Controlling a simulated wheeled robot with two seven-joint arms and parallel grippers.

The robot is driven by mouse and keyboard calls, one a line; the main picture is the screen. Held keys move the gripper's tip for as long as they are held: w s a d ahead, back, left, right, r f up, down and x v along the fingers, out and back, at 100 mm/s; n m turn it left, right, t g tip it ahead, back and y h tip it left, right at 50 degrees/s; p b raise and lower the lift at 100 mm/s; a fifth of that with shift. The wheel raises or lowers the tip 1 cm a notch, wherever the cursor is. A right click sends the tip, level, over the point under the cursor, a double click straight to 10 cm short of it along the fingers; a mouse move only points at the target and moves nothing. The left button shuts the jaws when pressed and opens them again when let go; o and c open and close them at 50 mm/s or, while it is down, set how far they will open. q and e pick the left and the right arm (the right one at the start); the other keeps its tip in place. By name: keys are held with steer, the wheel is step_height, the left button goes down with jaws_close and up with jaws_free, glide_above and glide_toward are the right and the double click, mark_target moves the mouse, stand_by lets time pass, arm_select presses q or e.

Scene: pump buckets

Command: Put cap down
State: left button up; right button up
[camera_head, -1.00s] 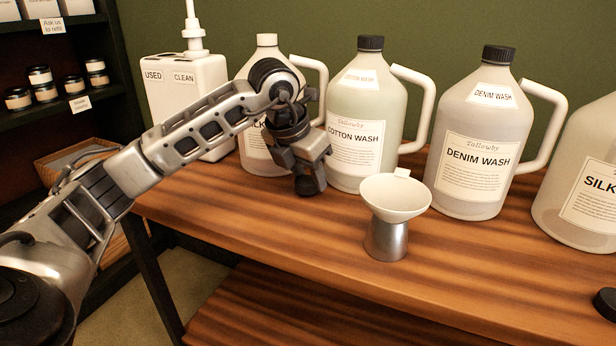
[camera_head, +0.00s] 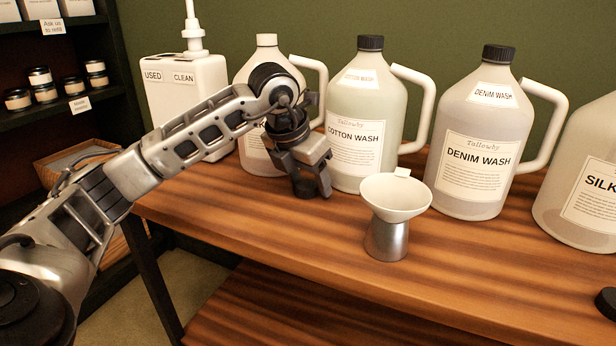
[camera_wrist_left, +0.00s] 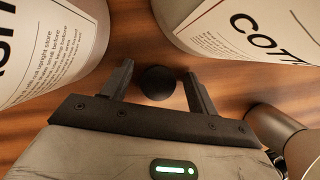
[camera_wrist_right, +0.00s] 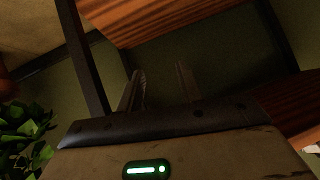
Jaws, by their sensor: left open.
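A small round black cap (camera_wrist_left: 158,82) shows in the left wrist view on the wooden counter, between the fingers of my left gripper (camera_wrist_left: 155,80). The fingers are spread, with a gap on each side of the cap. In the head view my left gripper (camera_head: 312,190) points down at the counter in front of the jugs and hides the cap. My right gripper (camera_wrist_right: 160,88) shows only in the right wrist view, with its fingers apart and nothing between them.
A jug (camera_head: 255,150) with a pale, uncapped-looking neck stands behind my left gripper. The Cotton Wash jug (camera_head: 360,110) and Denim Wash jug (camera_head: 475,135) have black caps. A white funnel (camera_head: 397,195) sits on a metal cup (camera_head: 386,240). Another black disc (camera_head: 606,303) lies far right.

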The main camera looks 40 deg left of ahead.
arm_select(q)
steer(key=p+v, duration=0.2)
steer(key=v, duration=1)
steer(key=shift+r+p, duration=0.3)
steer(key=shift+r, duration=0.1)
arm_select(e)
steer(key=shift+t, duration=0.5)
steer(key=r, duration=0.1)
steer(key=d+r, duration=0.1)
steer(key=r, duration=0.3)
steer(key=shift+s+d, duration=0.2)
steer(key=shift+s, duration=0.2)
steer(key=shift+f, duration=0.15)
